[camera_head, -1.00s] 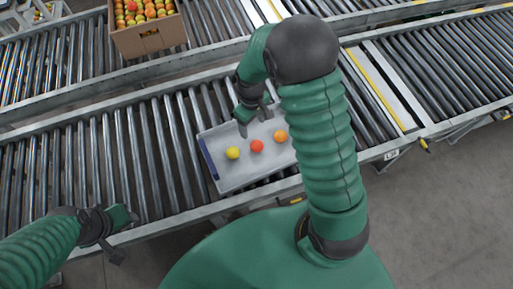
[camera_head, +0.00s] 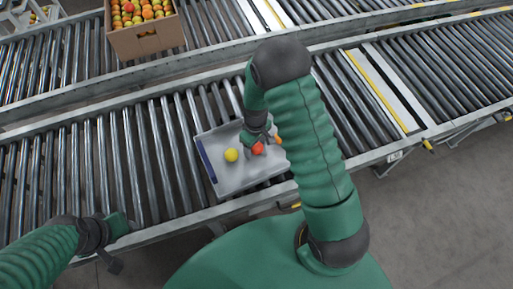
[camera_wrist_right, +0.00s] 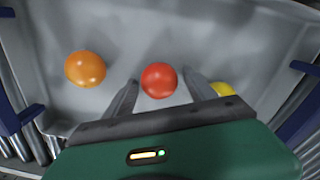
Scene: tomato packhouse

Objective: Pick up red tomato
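The red tomato (camera_head: 258,149) lies in a grey tray (camera_head: 213,138) on the near roller conveyor, between a yellow tomato (camera_head: 231,155) and an orange tomato (camera_head: 278,140). The orange one is mostly hidden behind my right arm in the head view. In the right wrist view the red tomato (camera_wrist_right: 159,80) sits just past and between the two fingertips of my right gripper (camera_wrist_right: 159,88). The fingers stand apart on either side of it. The orange tomato (camera_wrist_right: 85,69) is at left, the yellow one (camera_wrist_right: 222,89) behind the right finger. My left gripper (camera_head: 122,243) is empty at the lower left.
A cardboard box (camera_head: 146,40) full of tomatoes stands on the far conveyor (camera_head: 60,62). Bare rollers (camera_head: 110,165) lie left of the tray.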

